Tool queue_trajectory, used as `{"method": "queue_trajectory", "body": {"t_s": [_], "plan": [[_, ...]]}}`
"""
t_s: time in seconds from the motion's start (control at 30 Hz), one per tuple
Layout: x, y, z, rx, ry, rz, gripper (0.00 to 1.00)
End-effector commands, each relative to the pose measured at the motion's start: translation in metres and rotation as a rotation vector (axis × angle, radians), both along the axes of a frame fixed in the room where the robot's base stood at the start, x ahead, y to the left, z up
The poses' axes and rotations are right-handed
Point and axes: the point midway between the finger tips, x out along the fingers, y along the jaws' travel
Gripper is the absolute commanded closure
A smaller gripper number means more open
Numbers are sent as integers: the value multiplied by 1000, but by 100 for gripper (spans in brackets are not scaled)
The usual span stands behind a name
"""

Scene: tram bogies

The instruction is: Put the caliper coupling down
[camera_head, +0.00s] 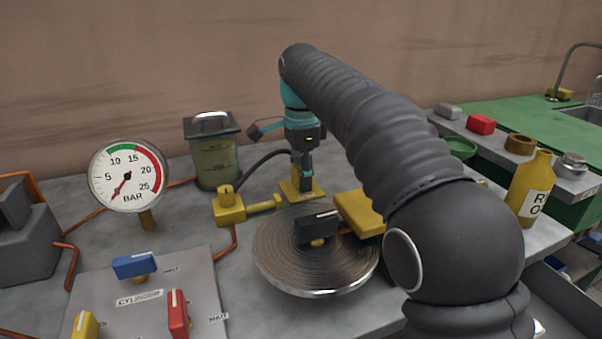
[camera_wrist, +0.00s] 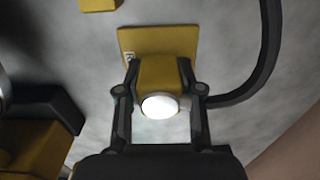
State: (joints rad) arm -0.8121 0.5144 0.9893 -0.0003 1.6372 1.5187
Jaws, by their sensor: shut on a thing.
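My gripper (camera_head: 305,184) points down at the bench, its two fingers shut on the caliper coupling, a yellow block. In the wrist view the coupling (camera_wrist: 158,73) sits between the fingers (camera_wrist: 160,98), with a round bright end facing the camera. A flat yellow plate (camera_wrist: 126,40) with a small mark lies behind it; the head view also shows the plate (camera_head: 292,194) under the fingertips. In the head view the fingers mostly hide the coupling. I cannot tell whether it touches the plate.
A black hose (camera_head: 262,161) runs from the yellow valve block (camera_head: 229,208) to the gripper. A ribbed disc (camera_head: 275,257) with a black-handled lever stands in front. A reservoir (camera_head: 214,160), a gauge (camera_head: 129,176) and a lever panel (camera_head: 205,285) are to the left.

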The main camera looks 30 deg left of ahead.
Motion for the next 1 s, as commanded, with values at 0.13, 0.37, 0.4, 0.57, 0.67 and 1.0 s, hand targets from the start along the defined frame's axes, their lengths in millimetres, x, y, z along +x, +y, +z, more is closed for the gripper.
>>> {"method": "queue_trajectory", "body": {"t_s": [0.13,0.37,0.4,0.57,0.67,1.0], "plan": [[0,0,-4,1,-1,0,100],[0,0,-6,0,0,0,51],[0,0,-6,0,0,0,41],[0,0,-6,0,0,0,38],[0,0,-6,0,0,0,38],[1,1,21,2,-2,0,38]]}}
